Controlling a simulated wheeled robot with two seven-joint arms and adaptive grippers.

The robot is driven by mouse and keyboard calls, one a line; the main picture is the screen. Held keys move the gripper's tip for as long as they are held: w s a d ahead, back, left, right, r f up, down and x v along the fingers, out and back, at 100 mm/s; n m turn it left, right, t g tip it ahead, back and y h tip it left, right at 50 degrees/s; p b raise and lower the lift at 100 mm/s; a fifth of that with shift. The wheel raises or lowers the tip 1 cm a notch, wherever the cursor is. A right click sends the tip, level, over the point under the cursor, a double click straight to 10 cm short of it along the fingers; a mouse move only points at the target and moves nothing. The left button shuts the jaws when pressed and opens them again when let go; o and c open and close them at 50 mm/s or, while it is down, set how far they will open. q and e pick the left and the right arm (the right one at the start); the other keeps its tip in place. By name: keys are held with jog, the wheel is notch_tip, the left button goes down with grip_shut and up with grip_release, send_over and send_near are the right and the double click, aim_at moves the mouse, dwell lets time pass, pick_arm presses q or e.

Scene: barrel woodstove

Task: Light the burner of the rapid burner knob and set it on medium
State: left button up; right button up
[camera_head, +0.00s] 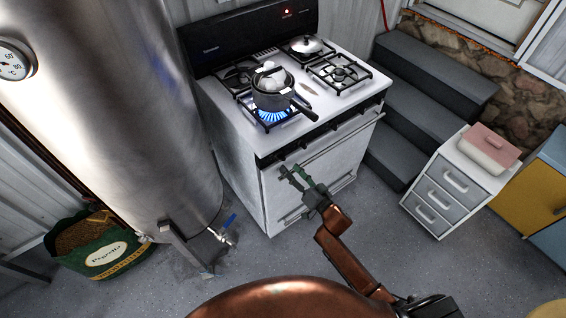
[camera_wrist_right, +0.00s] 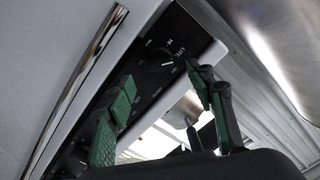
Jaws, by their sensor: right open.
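The white stove (camera_head: 240,150) stands ahead, with dark knobs along its black front strip (camera_head: 300,150). A blue flame (camera_head: 268,117) burns under a grey pot (camera_head: 272,100) at the front left; the other burners show no flame. My right gripper (camera_head: 291,171) is open and empty, its green-padded fingers just in front of the knob strip's left part. In the wrist view, a black knob (camera_wrist_right: 158,60) with a white pointer and "LITE" and "HI" marks shows beyond the open fingertips (camera_wrist_right: 160,77), apart from them. I cannot tell which burner it serves. My left gripper is not in view.
A large metal tank (camera_head: 130,110) stands close at the left of the stove, with a blue-handled tap (camera_head: 228,222) low down. Dark steps (camera_head: 420,95) and a drawer cabinet (camera_head: 445,190) are at the right. An oven handle (camera_head: 330,145) crosses the stove front.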

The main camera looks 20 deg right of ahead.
aim_at(280, 158)
jog(key=x, duration=0.4)
jog(key=shift+w+f+b, duration=0.1)
jog(key=shift+b, duration=0.2)
jog(key=shift+w+a, duration=0.25)
jog(key=shift+w, duration=0.4)
jog(key=shift+c, duration=0.3)
jog(key=c, duration=0.8)
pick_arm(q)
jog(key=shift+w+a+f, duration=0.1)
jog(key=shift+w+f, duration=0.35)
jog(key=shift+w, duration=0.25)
pick_arm(e)
jog(key=c, duration=0.3)
